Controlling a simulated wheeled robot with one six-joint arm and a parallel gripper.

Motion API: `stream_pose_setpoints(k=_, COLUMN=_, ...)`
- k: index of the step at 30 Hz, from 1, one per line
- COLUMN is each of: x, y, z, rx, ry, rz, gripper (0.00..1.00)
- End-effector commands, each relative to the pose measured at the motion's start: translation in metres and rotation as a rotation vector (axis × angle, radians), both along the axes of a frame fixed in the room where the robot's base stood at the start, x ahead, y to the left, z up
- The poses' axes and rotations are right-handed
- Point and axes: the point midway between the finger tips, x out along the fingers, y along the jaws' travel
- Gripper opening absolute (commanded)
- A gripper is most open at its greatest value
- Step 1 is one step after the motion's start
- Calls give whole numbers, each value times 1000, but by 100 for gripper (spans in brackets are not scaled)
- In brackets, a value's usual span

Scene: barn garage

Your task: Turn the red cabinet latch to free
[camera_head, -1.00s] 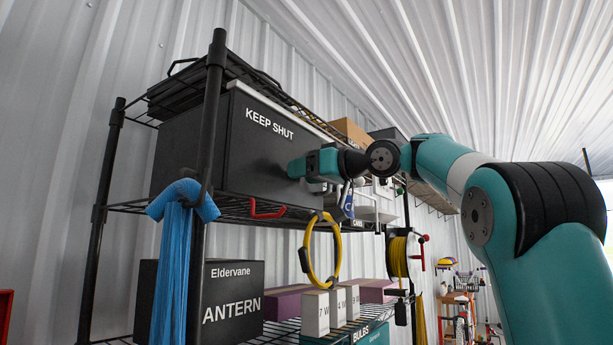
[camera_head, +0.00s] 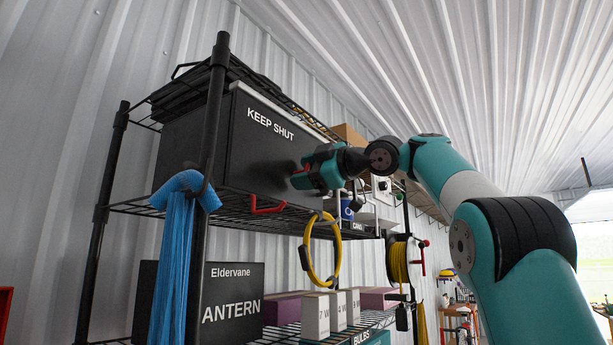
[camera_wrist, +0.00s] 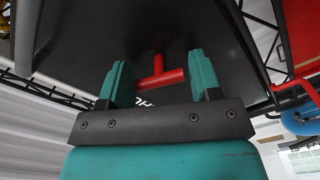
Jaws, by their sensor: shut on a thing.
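The dark cabinet (camera_head: 235,140) with white "KEEP SHUT" lettering sits on the upper wire shelf. In the wrist view its dark face (camera_wrist: 90,40) fills much of the picture. The red latch (camera_wrist: 162,74) is a T-shaped handle with a short stem and a crossbar that lies slightly tilted there. My gripper (camera_wrist: 162,80) has its two teal fingers at the two ends of the crossbar and is shut on it. In the head view my gripper (camera_head: 303,178) is at the right part of the cabinet face, with a little red showing at its tips.
A red handle (camera_head: 266,208) sticks out below the cabinet's front edge. A yellow ring (camera_head: 312,268) hangs below my gripper, and a blue cloth (camera_head: 178,255) hangs on the left post. Boxes stand on the lower shelf (camera_head: 280,340). A yellow reel (camera_head: 398,260) hangs at right.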

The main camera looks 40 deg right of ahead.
Motion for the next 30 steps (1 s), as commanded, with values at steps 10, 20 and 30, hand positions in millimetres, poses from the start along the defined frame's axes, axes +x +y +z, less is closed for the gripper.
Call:
stream_pose_setpoints(k=10, x=0, y=-1, z=1, rx=-253, ry=-95, rz=-3, gripper=34)
stream_pose_setpoints(k=20, x=0, y=-1, z=1, rx=-376, ry=-141, rz=-2, gripper=34)
stream_pose_setpoints(k=30, x=0, y=0, z=2, rx=-405, ry=-152, rz=-4, gripper=35)
